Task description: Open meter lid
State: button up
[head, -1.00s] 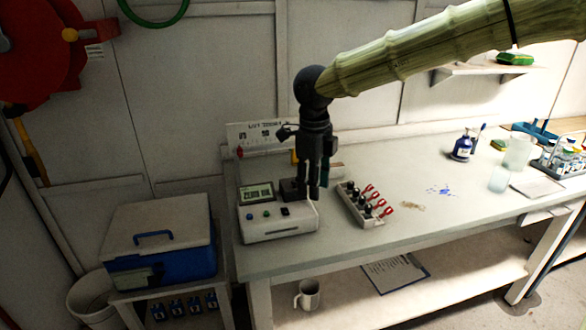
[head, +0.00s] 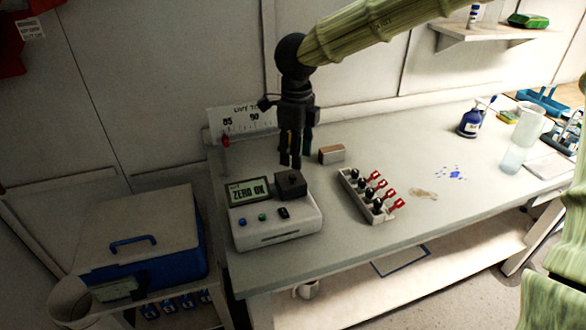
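The meter (head: 275,228) is a white box on the left end of the bench. Its screen (head: 248,190) reads "ZERO OK", with small buttons on its front. A dark block, which looks like the meter's lid (head: 291,184), sits on its top right and appears closed. My gripper (head: 290,164) points down just above and behind this block. Its two dark fingers look close together, but I cannot tell whether they are fully shut. I cannot tell if they touch the block; nothing is seen held.
A rack of dark-capped vials with red tags (head: 370,196) stands right of the meter. A small brown-topped block (head: 331,154) lies behind. A blue cooler with a pale lid (head: 140,240) is left. A blue bottle (head: 470,122) stands farther right.

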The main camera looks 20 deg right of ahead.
aim_at(292, 174)
jog(key=w+f, duration=0.1)
jog(key=f, duration=0.1)
jog(key=w+f, duration=0.1)
jog(key=f, duration=0.1)
jog(key=w+f, duration=0.1)
jog(key=f, duration=0.1)
jog(key=shift+a+f+p, duration=0.15)
jog(key=shift+f+p, duration=0.2)
jog(key=shift+s+f, duration=0.2)
jog(key=shift+s, duration=0.7)
jog(key=shift+w+f, duration=0.5)
jog(key=shift+w, duration=0.05)
jog(key=shift+s+r, duration=0.25)
jog(key=shift+s, duration=0.05)
jog(key=c, duration=0.6)
grip_shut()
